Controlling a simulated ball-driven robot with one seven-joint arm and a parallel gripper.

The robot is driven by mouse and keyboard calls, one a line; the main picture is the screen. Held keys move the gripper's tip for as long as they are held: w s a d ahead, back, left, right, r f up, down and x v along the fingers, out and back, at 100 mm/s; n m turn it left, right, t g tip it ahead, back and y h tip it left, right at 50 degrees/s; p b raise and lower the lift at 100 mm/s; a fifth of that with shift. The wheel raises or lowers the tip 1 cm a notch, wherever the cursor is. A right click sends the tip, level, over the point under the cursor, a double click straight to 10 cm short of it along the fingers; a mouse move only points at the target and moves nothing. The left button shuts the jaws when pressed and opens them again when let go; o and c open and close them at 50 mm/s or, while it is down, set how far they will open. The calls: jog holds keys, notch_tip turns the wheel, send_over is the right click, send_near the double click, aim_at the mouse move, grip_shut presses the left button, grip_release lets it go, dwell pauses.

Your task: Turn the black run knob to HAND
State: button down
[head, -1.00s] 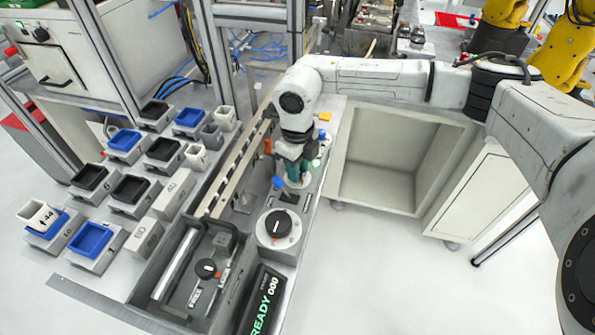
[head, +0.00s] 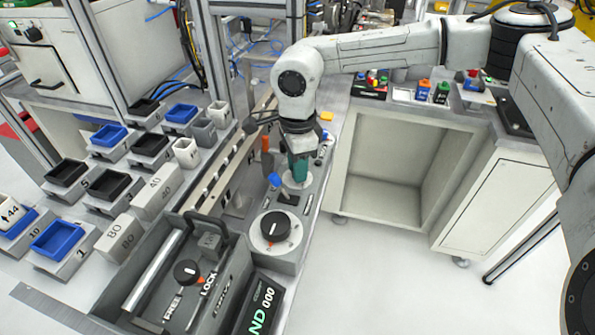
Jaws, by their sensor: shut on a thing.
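Nearer me, another black knob (head: 275,227) with a white pointer line sits on a white round dial, apart from my gripper.
A blue-tipped lever (head: 273,180) stands just left of my gripper, with an orange post (head: 267,144) behind it. A grey fixture (head: 150,315) with a FREE/LOCK knob (head: 187,272) lies at front left. Numbered bins stand further left. An open cabinet (head: 400,165) is at right.

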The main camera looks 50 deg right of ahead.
jog(key=shift+n+b, duration=0.75)
jog(key=shift+n, duration=1.45)
jog(key=shift+w, duration=0.1)
jog(key=c, duration=0.9)
grip_release()
jog(key=shift+r, duration=0.1)
notch_tip(320, 180, up, 11)
jog(key=shift+f, duration=0.2)
